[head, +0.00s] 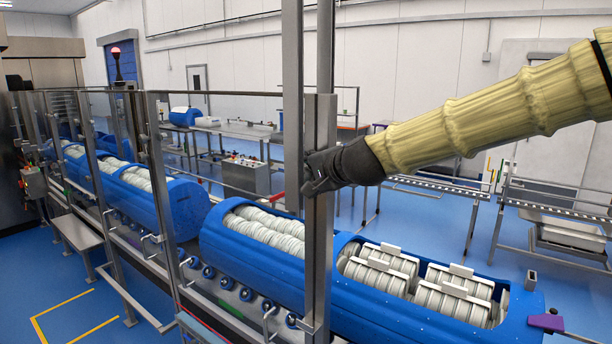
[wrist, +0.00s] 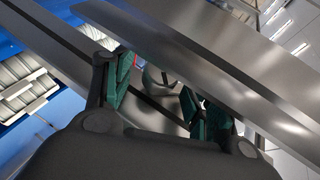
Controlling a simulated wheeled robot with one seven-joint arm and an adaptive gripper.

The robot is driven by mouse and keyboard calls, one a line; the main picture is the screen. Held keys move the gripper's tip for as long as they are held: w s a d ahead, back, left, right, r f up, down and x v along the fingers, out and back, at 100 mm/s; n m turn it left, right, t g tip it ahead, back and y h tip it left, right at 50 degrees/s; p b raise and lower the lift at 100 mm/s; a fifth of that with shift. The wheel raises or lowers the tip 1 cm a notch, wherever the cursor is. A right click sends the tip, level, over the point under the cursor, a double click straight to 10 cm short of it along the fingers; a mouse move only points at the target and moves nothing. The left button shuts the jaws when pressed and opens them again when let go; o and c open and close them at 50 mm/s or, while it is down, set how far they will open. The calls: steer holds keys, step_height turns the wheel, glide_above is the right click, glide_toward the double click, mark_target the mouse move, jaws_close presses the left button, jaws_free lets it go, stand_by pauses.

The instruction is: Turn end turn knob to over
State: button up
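My gripper (head: 322,172) is at a tall steel post (head: 319,255) of the guard frame in the head view. In the wrist view its two green-padded fingers (wrist: 160,98) are spread apart. A grey rounded part (wrist: 155,77), perhaps the knob, shows between and beyond the fingers, beside the steel bars. I cannot tell whether either finger touches it. Its markings and setting are not readable. In the head view my gripper and the post hide this spot.
Steel posts and a glazed guard stand close around my gripper. Behind them, a blue tub (head: 257,262) and others with white ribbed rolls sit on a roller line. A grey control box (head: 243,176) stands farther back. A red part (head: 279,195) shows left of the post.

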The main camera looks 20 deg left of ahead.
steer(key=shift+r, duration=0.1)
steer(key=v, duration=1.2)
